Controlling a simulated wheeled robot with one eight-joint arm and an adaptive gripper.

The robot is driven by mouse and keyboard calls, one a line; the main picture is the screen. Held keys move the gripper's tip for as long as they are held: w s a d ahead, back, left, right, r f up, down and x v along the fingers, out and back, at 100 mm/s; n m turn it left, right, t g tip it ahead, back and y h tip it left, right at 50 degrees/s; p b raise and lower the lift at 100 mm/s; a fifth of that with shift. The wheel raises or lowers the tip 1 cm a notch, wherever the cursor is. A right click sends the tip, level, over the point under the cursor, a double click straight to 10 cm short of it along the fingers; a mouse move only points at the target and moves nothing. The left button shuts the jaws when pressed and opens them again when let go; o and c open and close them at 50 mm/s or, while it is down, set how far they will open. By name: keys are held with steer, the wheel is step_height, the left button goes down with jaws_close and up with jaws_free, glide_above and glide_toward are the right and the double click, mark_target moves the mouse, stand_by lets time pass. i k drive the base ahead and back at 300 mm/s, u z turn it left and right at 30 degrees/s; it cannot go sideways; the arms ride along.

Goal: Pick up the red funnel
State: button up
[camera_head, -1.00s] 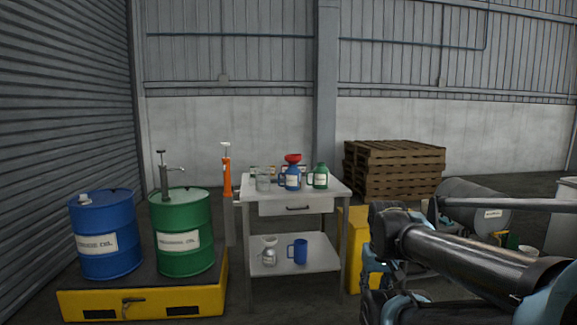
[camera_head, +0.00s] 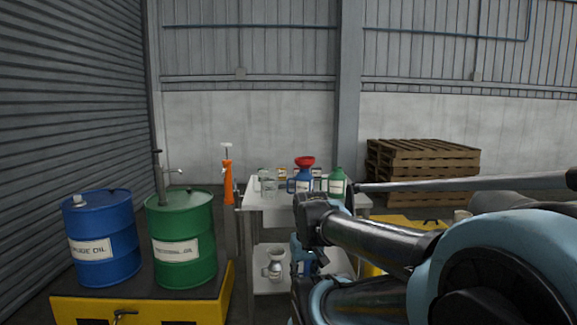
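The red funnel (camera_head: 305,162) sits upright on top of a blue jug (camera_head: 304,181) on the upper shelf of a white cart (camera_head: 255,203). A green bottle (camera_head: 337,184) stands just right of the jug. My gripper (camera_head: 306,258) appears low in front of the cart, below and nearer than the funnel, apart from it. Its fingers are small and partly hidden by my arm, so I cannot tell whether it is open or shut.
A blue drum (camera_head: 103,240) and a green drum (camera_head: 181,240) stand on a yellow pallet (camera_head: 180,307) at left. A metal funnel-topped can (camera_head: 275,264) is on the cart's lower shelf. Wooden pallets (camera_head: 420,165) are stacked behind right.

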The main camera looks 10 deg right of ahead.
mark_target(305, 161)
steer(key=z, duration=0.3)
steer(key=i, duration=0.95)
steer(key=z, duration=0.5)
